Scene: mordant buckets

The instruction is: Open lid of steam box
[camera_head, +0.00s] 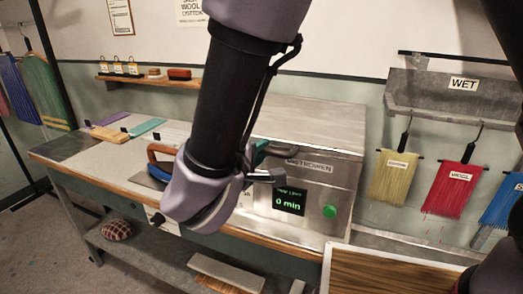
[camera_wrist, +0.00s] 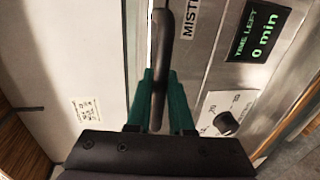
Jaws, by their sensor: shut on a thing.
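The steam box is a metal box on the bench, with its flat lid (camera_head: 315,118) on top. The lid looks level and down on the box. The front panel (camera_head: 318,200) has a display (camera_head: 289,201) reading 0 min and a green button (camera_head: 330,211). My gripper (camera_wrist: 160,92) is shut on the dark lid handle (camera_wrist: 163,45), with a green finger on each side of it. In the head view my gripper (camera_head: 262,152) is at the lid's front left, and my arm hides the box's left part. A dial (camera_wrist: 227,123) shows in the wrist view.
Yellow, red and blue fringed hanks hang under the WET rack (camera_head: 440,92) at right. A wooden shelf (camera_head: 150,82) is on the back wall. A blue and orange iron-like object (camera_head: 160,158) lies left of my arm. A tray (camera_head: 385,268) stands at front right.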

